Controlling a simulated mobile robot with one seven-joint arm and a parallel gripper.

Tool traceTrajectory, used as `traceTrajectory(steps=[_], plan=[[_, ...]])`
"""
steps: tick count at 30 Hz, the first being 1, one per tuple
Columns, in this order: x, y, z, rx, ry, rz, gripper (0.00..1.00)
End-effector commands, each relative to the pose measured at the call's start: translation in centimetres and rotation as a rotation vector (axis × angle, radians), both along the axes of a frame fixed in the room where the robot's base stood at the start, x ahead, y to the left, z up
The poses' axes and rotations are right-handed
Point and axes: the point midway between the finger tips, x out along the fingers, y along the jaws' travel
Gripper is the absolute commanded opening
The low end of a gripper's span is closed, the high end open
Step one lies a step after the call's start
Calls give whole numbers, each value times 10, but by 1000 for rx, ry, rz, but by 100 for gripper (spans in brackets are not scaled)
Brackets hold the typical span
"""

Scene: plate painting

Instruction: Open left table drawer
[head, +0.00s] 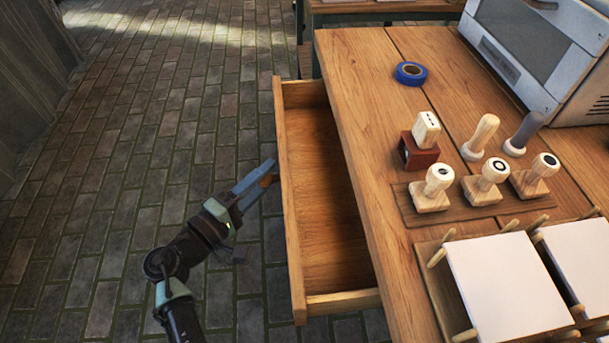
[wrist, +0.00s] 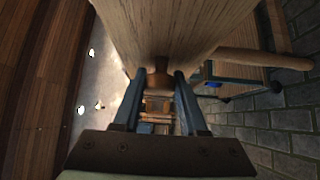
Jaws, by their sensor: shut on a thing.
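The left table drawer (head: 330,185) is pulled well out from the left side of the wooden table (head: 365,90), and its inside looks empty. My gripper (head: 268,170) is at the outer face of the drawer front. In the wrist view, the fingers of my gripper (wrist: 160,85) are on either side of a small brown knob (wrist: 159,80) on the drawer front (wrist: 165,25), shut on it. In the head view the knob is mostly hidden by the fingers.
Blue tape (head: 411,73), several wooden stamps (head: 491,178) and white square plates (head: 508,285) on wooden racks stand on the table. A grey oven-like box (head: 545,60) is at the back right. The brick floor (head: 120,180) left of the drawer is clear.

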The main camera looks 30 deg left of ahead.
Motion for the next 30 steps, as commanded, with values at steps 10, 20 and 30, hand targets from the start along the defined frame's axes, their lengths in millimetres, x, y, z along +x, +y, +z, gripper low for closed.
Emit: traceTrajectory(steps=[10,20,30], plan=[[-50,75,-3,0,-1,6,0],[-66,97,-1,-2,1,1,0],[-66,98,-1,-2,2,0,0]])
